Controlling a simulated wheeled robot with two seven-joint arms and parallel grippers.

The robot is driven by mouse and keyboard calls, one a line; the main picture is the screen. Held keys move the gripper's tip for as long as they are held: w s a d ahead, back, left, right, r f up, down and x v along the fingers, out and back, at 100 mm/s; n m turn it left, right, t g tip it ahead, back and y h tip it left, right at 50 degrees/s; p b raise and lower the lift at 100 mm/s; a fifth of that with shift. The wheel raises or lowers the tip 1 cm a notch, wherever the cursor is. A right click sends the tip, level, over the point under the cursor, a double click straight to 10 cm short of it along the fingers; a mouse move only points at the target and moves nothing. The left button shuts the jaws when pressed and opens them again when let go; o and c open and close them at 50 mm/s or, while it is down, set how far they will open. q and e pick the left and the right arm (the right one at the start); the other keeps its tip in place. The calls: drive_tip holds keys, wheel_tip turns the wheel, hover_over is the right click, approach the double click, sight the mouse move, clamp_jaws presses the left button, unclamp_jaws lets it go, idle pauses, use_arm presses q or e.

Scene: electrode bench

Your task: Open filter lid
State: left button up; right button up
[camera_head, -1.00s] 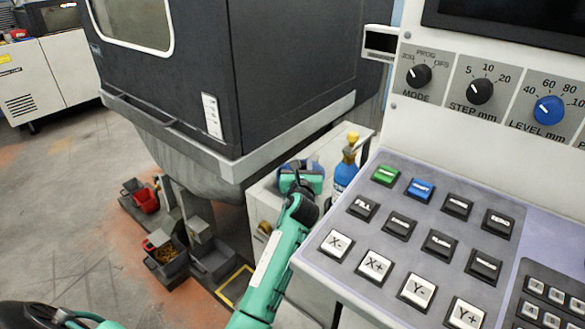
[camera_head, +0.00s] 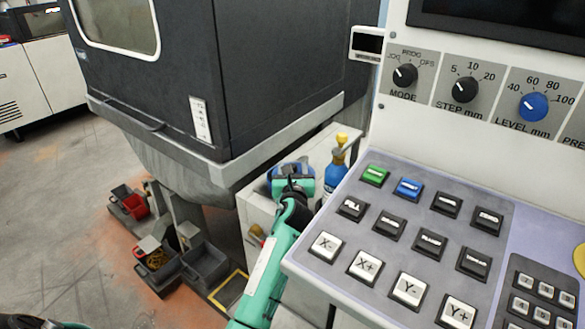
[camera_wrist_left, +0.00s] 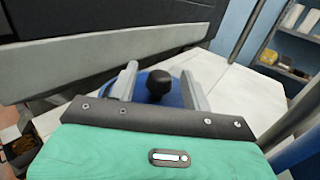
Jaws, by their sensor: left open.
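The blue filter lid (camera_wrist_left: 146,95) lies ahead of my left gripper (camera_wrist_left: 160,82) in the left wrist view, with a round black knob (camera_wrist_left: 159,84) on top. The gripper's two pale fingers are open, one on each side of the knob. I cannot tell whether they touch it or how far above the lid they are. In the head view my left gripper (camera_head: 291,182) is beside the machine, over the white cabinet, and hides most of the lid. My right gripper is not in view.
The control panel (camera_head: 400,235) stands close to the right of my left arm. A blue bottle with a yellow top (camera_head: 335,172) is just right of the gripper. The dark machine enclosure (camera_head: 270,70) rises behind. Bins (camera_head: 205,262) stand on the floor at left.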

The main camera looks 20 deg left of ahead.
use_arm(q)
drive_tip(key=v, duration=1.2)
drive_tip(key=shift+p, duration=0.3)
drive_tip(key=shift+s+d, duration=0.25)
drive_tip(key=shift+s, duration=0.25)
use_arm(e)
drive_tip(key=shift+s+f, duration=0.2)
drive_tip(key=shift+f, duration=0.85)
